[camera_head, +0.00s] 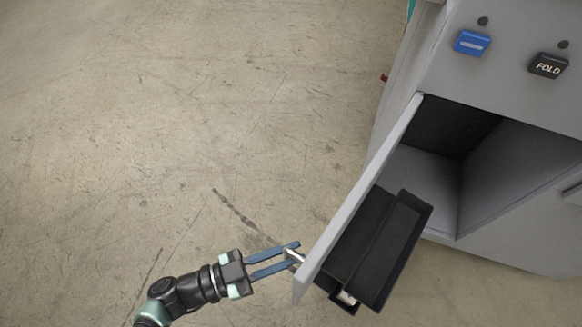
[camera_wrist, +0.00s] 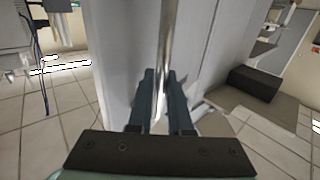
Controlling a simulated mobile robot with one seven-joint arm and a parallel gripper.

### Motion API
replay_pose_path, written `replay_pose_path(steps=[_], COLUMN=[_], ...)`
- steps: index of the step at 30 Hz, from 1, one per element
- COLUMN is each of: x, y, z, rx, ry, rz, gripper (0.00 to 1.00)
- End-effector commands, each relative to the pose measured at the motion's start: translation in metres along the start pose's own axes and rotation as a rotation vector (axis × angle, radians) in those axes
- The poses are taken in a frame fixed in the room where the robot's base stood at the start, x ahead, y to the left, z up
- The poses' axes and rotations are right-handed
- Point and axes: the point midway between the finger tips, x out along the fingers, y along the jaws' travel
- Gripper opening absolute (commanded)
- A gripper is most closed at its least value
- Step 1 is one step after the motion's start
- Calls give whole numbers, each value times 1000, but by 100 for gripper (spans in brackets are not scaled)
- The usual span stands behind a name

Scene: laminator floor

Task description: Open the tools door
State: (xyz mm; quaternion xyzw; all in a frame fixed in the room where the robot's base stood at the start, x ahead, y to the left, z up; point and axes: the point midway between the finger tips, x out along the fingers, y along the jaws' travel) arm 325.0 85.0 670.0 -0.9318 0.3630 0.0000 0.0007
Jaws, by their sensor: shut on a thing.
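The tools door (camera_head: 355,205) is a light grey panel. It stands swung open, well away from the grey machine body, and the dark compartment (camera_head: 430,150) behind it shows. My gripper (camera_head: 296,252) is at the outer face of the door near its free end, with its blue fingers around the metal handle (camera_head: 293,257). In the wrist view the handle is an upright shiny bar (camera_wrist: 165,35) between my two fingers (camera_wrist: 164,90), in front of the grey door face (camera_wrist: 125,50). My gripper is shut on the handle.
A black bin (camera_head: 400,235) sits at the inner side of the door. A blue button (camera_head: 472,42) and a black FOLD button (camera_head: 548,65) are on the machine above the opening. The concrete floor (camera_head: 180,110) to the left is clear.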

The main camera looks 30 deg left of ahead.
Motion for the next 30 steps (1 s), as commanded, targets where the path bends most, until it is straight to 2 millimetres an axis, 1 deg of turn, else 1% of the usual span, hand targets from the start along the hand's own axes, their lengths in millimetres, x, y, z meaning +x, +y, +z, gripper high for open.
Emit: replay_pose_path(steps=[8,9,13,20,23,26,30], x=[-1,-1,-1,-1,-6,-19,-48], y=[-1,-1,-1,0,0,-1,-1], z=[0,0,0,0,0,1,1], rx=[0,0,0,0,0,0,-1], ry=[0,0,0,0,-2,-3,-5], rz=[-2,-2,-2,0,-1,-3,-3], gripper=[0,24,47,47,47,47,47])
